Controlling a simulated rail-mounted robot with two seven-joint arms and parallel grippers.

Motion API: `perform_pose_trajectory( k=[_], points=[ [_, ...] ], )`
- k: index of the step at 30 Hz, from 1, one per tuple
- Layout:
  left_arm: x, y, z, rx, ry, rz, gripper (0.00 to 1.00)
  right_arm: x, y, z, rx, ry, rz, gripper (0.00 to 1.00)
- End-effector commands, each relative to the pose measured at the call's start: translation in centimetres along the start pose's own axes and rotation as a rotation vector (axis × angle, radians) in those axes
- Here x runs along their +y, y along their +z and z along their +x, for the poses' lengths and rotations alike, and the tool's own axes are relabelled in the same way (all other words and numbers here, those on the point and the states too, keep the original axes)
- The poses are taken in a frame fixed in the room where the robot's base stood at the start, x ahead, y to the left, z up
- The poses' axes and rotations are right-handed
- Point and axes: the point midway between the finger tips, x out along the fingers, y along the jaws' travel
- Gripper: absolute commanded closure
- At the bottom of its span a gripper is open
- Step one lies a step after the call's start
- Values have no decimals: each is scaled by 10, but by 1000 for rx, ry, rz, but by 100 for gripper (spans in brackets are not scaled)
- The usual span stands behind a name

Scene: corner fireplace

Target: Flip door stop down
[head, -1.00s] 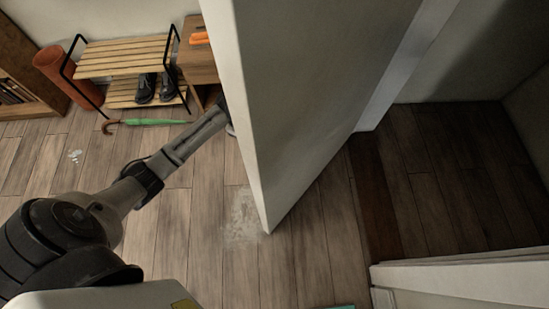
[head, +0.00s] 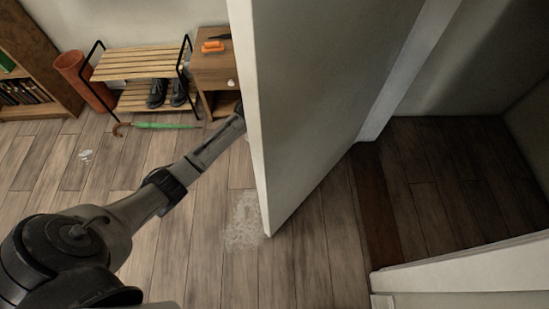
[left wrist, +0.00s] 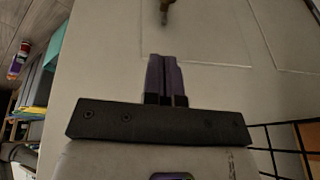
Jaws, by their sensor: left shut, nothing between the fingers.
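In the left wrist view, the pale door face (left wrist: 100,70) fills most of the picture. My left gripper (left wrist: 167,62) is shut and empty, with its fingers pointing at that face. A small brownish metal piece, apparently the door stop (left wrist: 166,10), is at the top edge, beyond the fingertips and apart from them. Its upper part is cut off. My right gripper is not in view.
A slatted shoe rack (head: 135,65) with dark shoes, a small wooden cabinet (head: 212,72) and a green umbrella (head: 165,126) are beyond the arm. A bookcase (head: 35,60) stands far left. The wooden floor (head: 110,170) left of the door is mostly clear.

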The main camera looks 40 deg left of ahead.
Motion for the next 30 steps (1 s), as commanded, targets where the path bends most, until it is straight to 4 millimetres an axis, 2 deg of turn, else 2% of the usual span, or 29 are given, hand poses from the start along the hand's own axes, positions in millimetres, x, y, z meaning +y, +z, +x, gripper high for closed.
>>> perform_pose_trajectory(
  k=[19, 24, 30],
  points=[
    [-1, 3, 110, 1, 1, -1, 100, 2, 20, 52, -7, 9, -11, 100],
    [-5, 8, 126, 0, -1, -1, 100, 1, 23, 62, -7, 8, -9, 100],
    [-7, 10, 134, 0, 0, 0, 100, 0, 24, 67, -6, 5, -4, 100]
  ],
)
